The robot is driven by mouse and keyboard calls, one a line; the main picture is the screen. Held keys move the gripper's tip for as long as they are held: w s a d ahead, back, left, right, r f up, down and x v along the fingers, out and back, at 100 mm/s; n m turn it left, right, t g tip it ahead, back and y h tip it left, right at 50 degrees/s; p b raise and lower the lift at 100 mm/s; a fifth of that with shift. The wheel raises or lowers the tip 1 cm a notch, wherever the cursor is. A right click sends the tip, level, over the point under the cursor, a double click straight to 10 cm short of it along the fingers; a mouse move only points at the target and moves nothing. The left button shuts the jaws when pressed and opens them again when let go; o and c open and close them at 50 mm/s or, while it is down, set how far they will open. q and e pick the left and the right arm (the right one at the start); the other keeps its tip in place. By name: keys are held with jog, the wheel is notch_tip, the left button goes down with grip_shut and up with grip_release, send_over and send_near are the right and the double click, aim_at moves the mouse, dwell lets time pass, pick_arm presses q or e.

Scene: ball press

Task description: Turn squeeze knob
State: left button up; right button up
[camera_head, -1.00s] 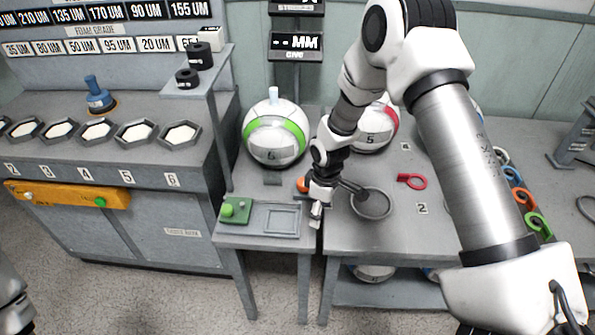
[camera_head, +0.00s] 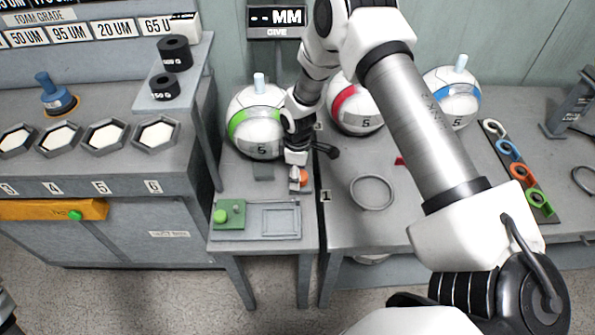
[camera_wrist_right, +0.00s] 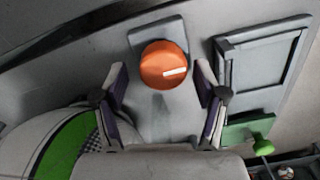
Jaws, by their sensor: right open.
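The orange squeeze knob (camera_wrist_right: 165,65) has a white mark and sits on a grey mount in the right wrist view. In the head view the knob (camera_head: 304,176) shows partly behind my right gripper, on the small side table in front of the green-striped ball. My right gripper (camera_wrist_right: 161,88) is open, with one finger on each side of the knob's lower part in the picture. I cannot tell whether the fingers touch it or how far above it they are. The right gripper (camera_head: 297,180) is small in the head view.
A green box with a round green button (camera_head: 220,216) and a shallow grey tray (camera_head: 282,221) lie in front of the knob. The green-striped ball (camera_head: 255,140) stands behind it. A grey ring (camera_head: 372,192) lies on the table to the right.

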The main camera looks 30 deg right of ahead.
jog(key=shift+s+r, duration=0.2)
jog(key=shift+s, duration=0.05)
jog(key=shift+s+r, duration=0.15)
jog(key=c, duration=1.1)
jog(key=shift+c, duration=0.2)
pick_arm(q)
jog(key=shift+s+r, duration=0.1)
jog(key=shift+s, duration=0.1)
